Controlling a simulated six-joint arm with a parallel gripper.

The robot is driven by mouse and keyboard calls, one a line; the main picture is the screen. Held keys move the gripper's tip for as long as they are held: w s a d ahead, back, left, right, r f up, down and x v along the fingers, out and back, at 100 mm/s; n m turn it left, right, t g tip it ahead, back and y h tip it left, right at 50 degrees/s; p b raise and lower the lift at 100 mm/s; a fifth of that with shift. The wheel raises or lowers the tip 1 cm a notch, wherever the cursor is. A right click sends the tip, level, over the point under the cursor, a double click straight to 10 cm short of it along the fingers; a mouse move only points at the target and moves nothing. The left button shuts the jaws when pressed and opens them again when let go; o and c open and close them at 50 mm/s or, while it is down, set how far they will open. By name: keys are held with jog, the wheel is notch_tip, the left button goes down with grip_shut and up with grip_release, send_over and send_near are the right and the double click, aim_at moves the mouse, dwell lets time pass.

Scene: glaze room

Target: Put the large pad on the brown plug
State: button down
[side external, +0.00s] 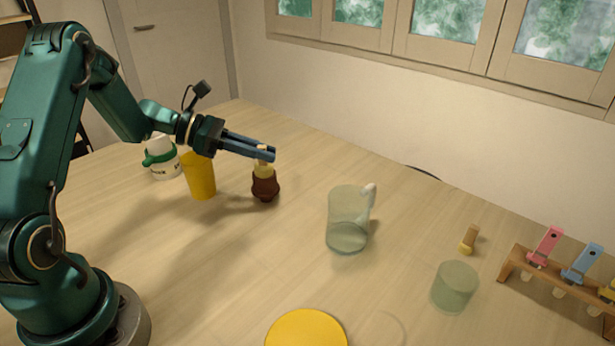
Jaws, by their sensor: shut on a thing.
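My gripper (268,153) is shut on a small tan handle with a wider pale yellow end, which looks like the large pad (263,171). Its upper part is mostly hidden by the blue fingers. A dark brown, rounded piece with a narrower waist, which looks like the brown plug (265,187), stands upright on the table directly below. The yellow end meets the top of the brown piece in this view; I cannot tell whether it rests on it. A smaller tan piece with a yellow end (469,241) lies on the table at right.
A yellow cup (199,176) and a white container with a green band (161,159) stand left of the brown piece. A glass jug (347,222), a glass tumbler (454,288), a yellow disc (306,329) and a wooden rack (560,285) with coloured tags stand to the right and front.

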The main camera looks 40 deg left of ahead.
jog(key=c, duration=0.9)
grip_release()
jog(key=shift+f, duration=0.1)
jog(key=shift+o, duration=0.2)
